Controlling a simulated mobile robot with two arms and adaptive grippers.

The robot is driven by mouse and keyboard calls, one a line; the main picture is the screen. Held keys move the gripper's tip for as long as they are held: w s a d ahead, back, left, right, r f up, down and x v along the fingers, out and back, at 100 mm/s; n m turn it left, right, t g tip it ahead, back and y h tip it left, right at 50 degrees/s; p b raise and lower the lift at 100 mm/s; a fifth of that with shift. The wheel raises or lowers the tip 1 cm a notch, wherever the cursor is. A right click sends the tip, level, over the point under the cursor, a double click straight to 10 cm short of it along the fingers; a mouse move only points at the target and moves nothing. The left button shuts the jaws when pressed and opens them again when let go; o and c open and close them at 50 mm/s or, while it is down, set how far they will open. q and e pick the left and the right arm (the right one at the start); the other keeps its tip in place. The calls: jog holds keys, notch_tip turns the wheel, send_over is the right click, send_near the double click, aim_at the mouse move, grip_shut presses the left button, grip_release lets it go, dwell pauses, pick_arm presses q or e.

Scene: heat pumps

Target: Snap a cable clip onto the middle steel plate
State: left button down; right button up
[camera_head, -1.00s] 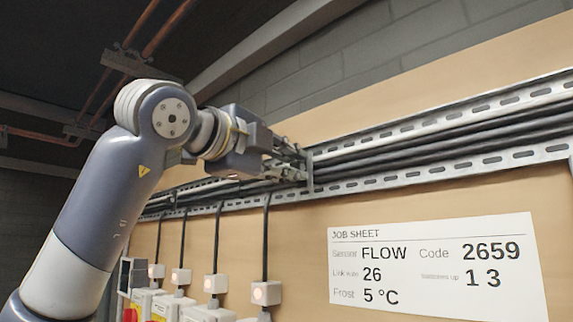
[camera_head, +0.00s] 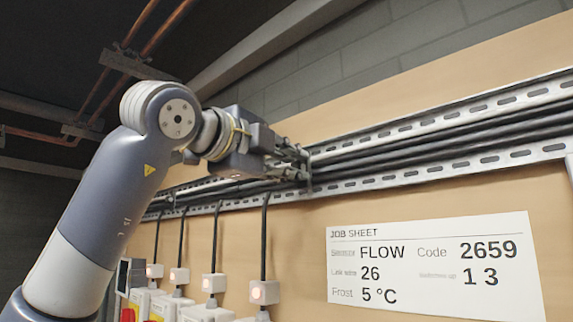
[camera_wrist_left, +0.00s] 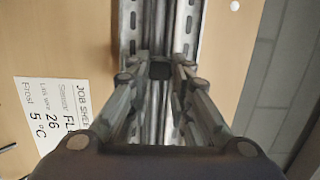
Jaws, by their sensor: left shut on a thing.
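My left gripper (camera_head: 298,167) is at the cable tray, its fingertips against or just in front of the black cables. In the left wrist view its fingers (camera_wrist_left: 160,72) close on a small dark block (camera_wrist_left: 160,70), which appears to be the cable clip. The fingers hide most of it. A thin upright grey piece (camera_head: 309,170) crosses the cables at the fingertips; I cannot tell whether it is part of the clip or the middle steel plate. Whether the clip is seated cannot be seen. My right gripper is not in view.
The slotted metal tray (camera_head: 420,174) with several black cables (camera_head: 450,137) runs along the tan wall panel. A job sheet (camera_head: 435,268) hangs below it. Several white boxes (camera_head: 265,292) with cables stand lower left. Copper pipes (camera_head: 150,42) run overhead.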

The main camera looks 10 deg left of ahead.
pick_arm(q)
jog(key=shift+w+d, duration=0.2)
jog(key=shift+w, duration=0.05)
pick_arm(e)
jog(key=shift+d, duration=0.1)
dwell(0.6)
pick_arm(q)
jog(key=c, duration=1.6)
grip_release()
jog(key=shift+w, duration=0.1)
jog(key=shift+d, duration=0.1)
jog(key=w+a+b+v, duration=0.1)
jog(key=b+v, duration=0.4)
jog(key=v, duration=0.9)
jog(key=shift+a, duration=0.5)
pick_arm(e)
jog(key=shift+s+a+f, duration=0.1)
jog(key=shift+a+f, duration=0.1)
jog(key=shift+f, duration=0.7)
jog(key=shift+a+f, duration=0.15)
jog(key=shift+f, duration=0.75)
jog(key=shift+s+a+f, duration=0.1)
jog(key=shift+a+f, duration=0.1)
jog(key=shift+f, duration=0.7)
